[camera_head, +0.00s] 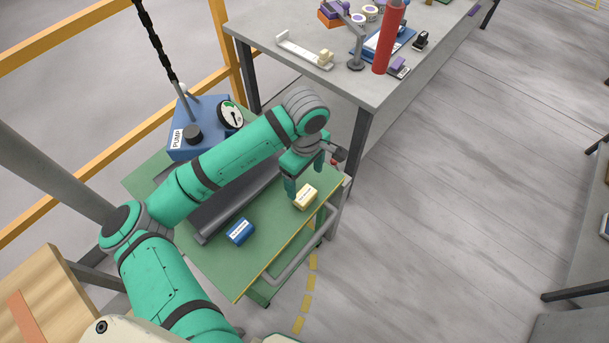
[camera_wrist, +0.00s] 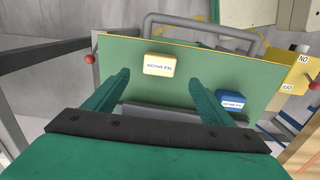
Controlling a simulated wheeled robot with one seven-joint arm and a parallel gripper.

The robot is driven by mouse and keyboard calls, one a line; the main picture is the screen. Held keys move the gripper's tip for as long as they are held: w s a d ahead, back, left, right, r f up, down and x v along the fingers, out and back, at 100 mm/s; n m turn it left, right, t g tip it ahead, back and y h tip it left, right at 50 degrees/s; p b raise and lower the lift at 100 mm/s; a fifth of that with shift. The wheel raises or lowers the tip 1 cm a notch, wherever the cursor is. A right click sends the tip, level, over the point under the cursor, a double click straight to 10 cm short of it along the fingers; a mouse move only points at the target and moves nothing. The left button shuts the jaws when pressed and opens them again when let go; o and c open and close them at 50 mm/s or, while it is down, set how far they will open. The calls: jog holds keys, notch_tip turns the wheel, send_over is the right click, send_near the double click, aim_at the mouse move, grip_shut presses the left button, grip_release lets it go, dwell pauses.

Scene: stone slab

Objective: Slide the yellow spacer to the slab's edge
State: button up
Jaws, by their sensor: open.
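The yellow spacer (camera_head: 305,198) is a small block with a pale label, lying on the green slab-like top (camera_head: 262,262) of a cart, close to its right-hand edge. In the wrist view the yellow spacer (camera_wrist: 159,65) lies just beyond the fingertips, near the yellow-trimmed edge of the green top (camera_wrist: 195,62). My gripper (camera_head: 305,180) is open above and beside the spacer and holds nothing. In the wrist view my gripper (camera_wrist: 160,83) has its fingers spread wider than the spacer. I cannot tell whether a fingertip touches the top.
A blue block (camera_head: 240,231) lies on the green top, left of the spacer. A dark grey trough (camera_head: 235,202) runs behind it. A blue pump box (camera_head: 190,140) stands at the back. A metal rail (camera_head: 300,250) lines the cart's right side. A grey workbench (camera_head: 290,75) stands beyond.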

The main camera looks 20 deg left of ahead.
aim_at(305, 194)
jog(key=f, duration=0.9)
jog(key=shift+a+f, duration=0.2)
jog(key=shift+d+f, duration=0.25)
jog(key=shift+f, duration=0.25)
jog(key=shift+a, duration=0.1)
jog(key=c, duration=1.2)
jog(key=shift+w+a, duration=0.3)
jog(key=shift+a, duration=0.3)
jog(key=shift+w+a, duration=0.25)
jog(key=shift+a, duration=0.4)
jog(key=shift+w+a, duration=0.3)
jog(key=shift+a, duration=0.75)
jog(key=shift+w+a, duration=0.2)
jog(key=shift+a, duration=0.35)
jog(key=shift+w+a, duration=0.15)
jog(key=shift+a, duration=0.35)
